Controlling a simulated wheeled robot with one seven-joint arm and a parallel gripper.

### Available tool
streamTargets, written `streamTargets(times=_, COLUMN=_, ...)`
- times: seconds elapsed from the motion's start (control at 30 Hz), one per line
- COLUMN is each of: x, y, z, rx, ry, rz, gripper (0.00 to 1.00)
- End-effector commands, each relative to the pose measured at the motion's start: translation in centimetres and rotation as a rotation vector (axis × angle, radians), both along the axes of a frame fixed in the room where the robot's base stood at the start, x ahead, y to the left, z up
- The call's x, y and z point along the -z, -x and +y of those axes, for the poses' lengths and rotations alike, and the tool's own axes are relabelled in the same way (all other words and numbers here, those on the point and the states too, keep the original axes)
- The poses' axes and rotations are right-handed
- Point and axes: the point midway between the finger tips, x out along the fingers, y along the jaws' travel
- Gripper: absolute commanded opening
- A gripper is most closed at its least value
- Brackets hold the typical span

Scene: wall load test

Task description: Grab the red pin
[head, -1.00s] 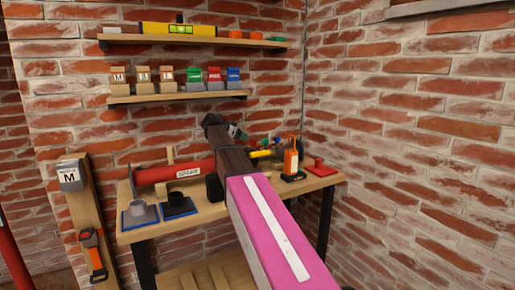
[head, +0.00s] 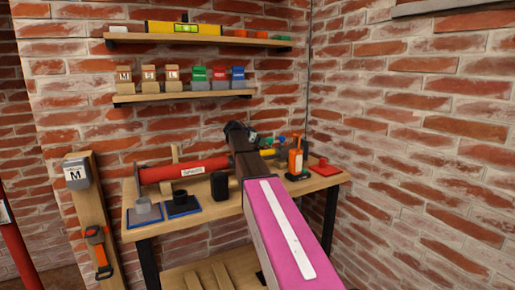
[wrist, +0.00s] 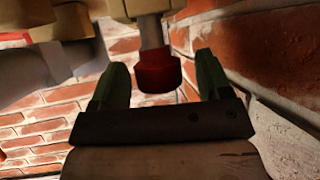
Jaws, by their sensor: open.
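A red pin head (wrist: 158,72) on a grey shaft shows in the wrist view, at top centre. My gripper (wrist: 160,64) is open, with one green finger to the left of the red head and one to the right. Small gaps show on both sides, so neither finger appears to touch it. How far the head reaches in between the fingers in depth is hard to tell. In the head view, my gripper (head: 256,142) is over the back of the workbench, beside small coloured pins. The red pin cannot be made out clearly there.
The workbench (head: 235,208) holds a red cylinder (head: 186,170), a black block (head: 219,186), blue-based fittings (head: 183,204), an orange bottle (head: 296,159) and a red piece (head: 323,168). Shelves (head: 185,98) hang above on the brick wall. The right wall is close by.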

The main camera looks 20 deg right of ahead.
Motion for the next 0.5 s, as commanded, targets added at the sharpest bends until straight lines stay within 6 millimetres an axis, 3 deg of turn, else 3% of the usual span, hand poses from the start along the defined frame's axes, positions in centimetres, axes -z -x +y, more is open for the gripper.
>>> streamTargets(times=0.1, x=-0.02, y=0.03, z=0.04, rx=0.000, ry=0.000, rz=0.000, gripper=0.71)
streamTargets(times=0.27, x=-0.03, y=0.03, z=0.04, rx=0.000, ry=0.000, rz=0.000, gripper=0.19)
streamTargets(times=0.3, x=-0.02, y=0.03, z=0.06, rx=0.000, ry=0.000, rz=0.000, gripper=0.14)
streamTargets(times=0.5, x=-0.06, y=0.02, z=0.06, rx=0.000, ry=0.001, rz=0.000, gripper=0.14)
